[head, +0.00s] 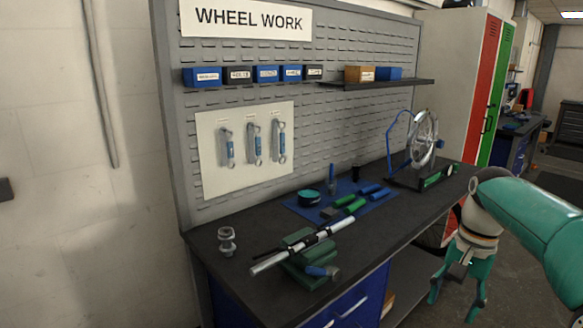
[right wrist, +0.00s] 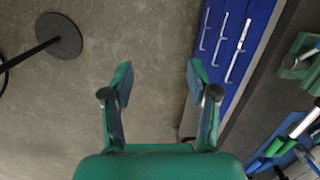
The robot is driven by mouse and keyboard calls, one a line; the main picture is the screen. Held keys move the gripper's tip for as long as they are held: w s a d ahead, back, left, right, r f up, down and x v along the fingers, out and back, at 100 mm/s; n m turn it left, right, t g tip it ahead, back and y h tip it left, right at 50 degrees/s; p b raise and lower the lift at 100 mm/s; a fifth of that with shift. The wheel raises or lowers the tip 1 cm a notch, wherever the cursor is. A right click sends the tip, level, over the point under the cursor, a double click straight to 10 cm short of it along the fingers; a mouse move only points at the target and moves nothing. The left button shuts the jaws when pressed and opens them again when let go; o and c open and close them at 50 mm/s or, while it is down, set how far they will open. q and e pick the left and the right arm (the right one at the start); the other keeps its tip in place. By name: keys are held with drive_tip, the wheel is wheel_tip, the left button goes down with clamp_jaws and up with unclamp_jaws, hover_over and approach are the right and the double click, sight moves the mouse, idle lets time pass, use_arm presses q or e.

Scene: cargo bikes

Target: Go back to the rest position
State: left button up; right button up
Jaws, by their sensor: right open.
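My right gripper (head: 459,290) hangs at the right of the head view, in front of the workbench's right part and pointing down. It is open and empty. In the right wrist view its two green fingers (right wrist: 160,85) stand wide apart over the bare floor, with nothing between them. My left gripper is not in the head view.
The dark workbench (head: 225,268) holds a green vise (head: 300,268) clamping a silver tube, a blue mat (head: 300,211) with tools, and a wheel stand (head: 437,178). In the right wrist view a round black base (right wrist: 58,37) stands on open floor (right wrist: 150,30).

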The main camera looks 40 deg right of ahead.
drive_tip(key=w+a+f+n, duration=0.45)
drive_tip(key=w+f, duration=0.45)
drive_tip(key=f, duration=0.4)
drive_tip(key=w+a+f+n+y, duration=0.1)
drive_tip(key=w+a+f+n, duration=0.15)
drive_tip(key=a+f, duration=0.55)
drive_tip(key=w+a+f+n+y, duration=0.1)
drive_tip(key=w+a+f, duration=0.2)
drive_tip(key=a+f, duration=0.5)
drive_tip(key=s+a+f+n, duration=0.2)
drive_tip(key=s+a+f, duration=0.1)
drive_tip(key=a, duration=0.3)
drive_tip(key=s+a+f+n+p, duration=0.1)
drive_tip(key=s+a+f+n, duration=0.1)
drive_tip(key=s+a+f, duration=0.2)
drive_tip(key=s+a+f+n, duration=0.1)
drive_tip(key=s+a+f, duration=0.3)
drive_tip(key=a, duration=0.4)
drive_tip(key=shift+a+f+n+y, duration=0.3)
drive_tip(key=shift+a+f+n, duration=0.1)
drive_tip(key=shift+f, duration=0.2)
drive_tip(key=shift+d, duration=0.1)
